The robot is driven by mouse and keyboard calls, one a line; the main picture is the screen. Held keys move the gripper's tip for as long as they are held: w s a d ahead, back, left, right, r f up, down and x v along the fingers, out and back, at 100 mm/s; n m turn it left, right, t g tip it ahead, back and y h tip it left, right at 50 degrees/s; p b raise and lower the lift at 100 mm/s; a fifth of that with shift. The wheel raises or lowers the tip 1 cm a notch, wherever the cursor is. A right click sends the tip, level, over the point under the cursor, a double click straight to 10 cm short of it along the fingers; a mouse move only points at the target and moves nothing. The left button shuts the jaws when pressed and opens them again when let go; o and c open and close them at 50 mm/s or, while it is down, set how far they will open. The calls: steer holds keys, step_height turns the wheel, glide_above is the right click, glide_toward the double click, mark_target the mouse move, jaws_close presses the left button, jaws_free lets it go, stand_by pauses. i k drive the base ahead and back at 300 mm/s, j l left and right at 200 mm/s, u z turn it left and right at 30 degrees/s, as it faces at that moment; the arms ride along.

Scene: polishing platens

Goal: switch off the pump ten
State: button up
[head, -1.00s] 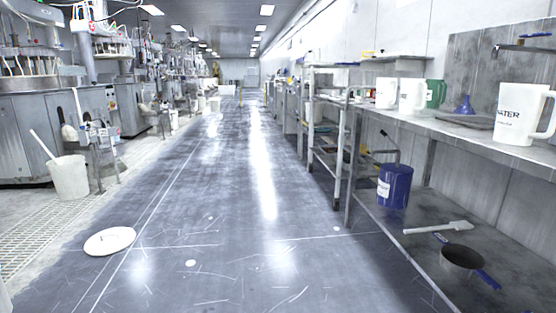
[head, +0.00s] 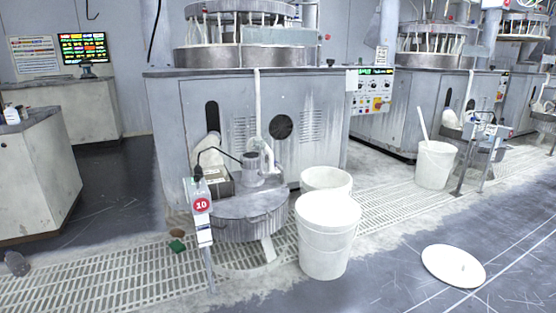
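The pump ten (head: 250,170) is a small grey motor unit on a round metal tank (head: 248,217), low in front of a large grey polishing machine (head: 300,120). A red round tag with the number 10 (head: 202,205) is on a thin post left of the tank. A small white box (head: 204,236) sits on the post below the tag. A black cable runs from the top of the post toward the pump. The switch itself is too small to make out. My gripper is not in view.
Two white buckets (head: 327,240) stand right of the tank. A white round lid (head: 453,266) lies on the floor at right. A floor grating (head: 110,277) runs along the machines. A grey cabinet (head: 35,170) stands at left. A control panel (head: 371,92) is on the machine's right.

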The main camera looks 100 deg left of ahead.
mark_target(197, 177)
steer(key=u, duration=2.1)
